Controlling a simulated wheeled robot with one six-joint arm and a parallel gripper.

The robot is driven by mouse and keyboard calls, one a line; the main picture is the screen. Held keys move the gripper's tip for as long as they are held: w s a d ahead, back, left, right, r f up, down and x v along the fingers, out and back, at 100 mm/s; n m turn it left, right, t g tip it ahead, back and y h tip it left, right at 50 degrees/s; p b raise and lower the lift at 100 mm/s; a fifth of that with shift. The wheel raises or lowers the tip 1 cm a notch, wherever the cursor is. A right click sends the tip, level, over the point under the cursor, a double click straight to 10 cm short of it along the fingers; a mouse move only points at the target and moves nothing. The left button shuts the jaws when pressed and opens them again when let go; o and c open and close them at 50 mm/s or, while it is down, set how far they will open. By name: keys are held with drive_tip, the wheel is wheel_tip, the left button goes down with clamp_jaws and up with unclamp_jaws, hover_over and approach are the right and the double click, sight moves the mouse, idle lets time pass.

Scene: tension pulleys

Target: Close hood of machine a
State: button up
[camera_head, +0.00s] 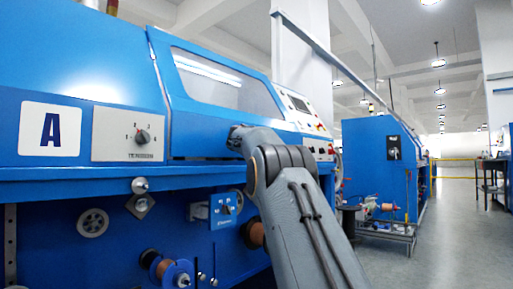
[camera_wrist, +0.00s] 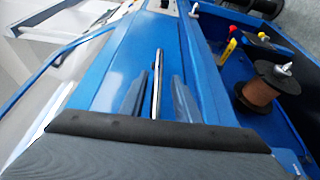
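Machine A is the large blue machine on the left of the head view, marked by a white plate with a blue letter A (camera_head: 50,129). Its blue hood (camera_head: 190,118) has a slanted clear window (camera_head: 215,80) and looks down, its lower edge close to the machine body. My gripper (camera_head: 238,138) is at the hood's lower front edge, and my arm hides part of that edge. In the wrist view, the two dark fingers of my gripper (camera_wrist: 157,95) stand apart on either side of a thin metal handle bar (camera_wrist: 158,75), with gaps visible on both sides.
A selector-switch panel (camera_head: 128,134) is left of the hood, and a control panel (camera_head: 303,112) is right of it. Spools (camera_head: 165,268) sit below the hood. A copper-coloured spool (camera_wrist: 266,88) shows in the wrist view. Another blue machine (camera_head: 378,165) stands beyond, with open floor (camera_head: 450,240) at right.

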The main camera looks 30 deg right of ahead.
drive_tip(key=v, duration=0.6)
drive_tip(key=shift+s+a, duration=0.1)
drive_tip(key=shift+a, duration=0.05)
idle(0.4)
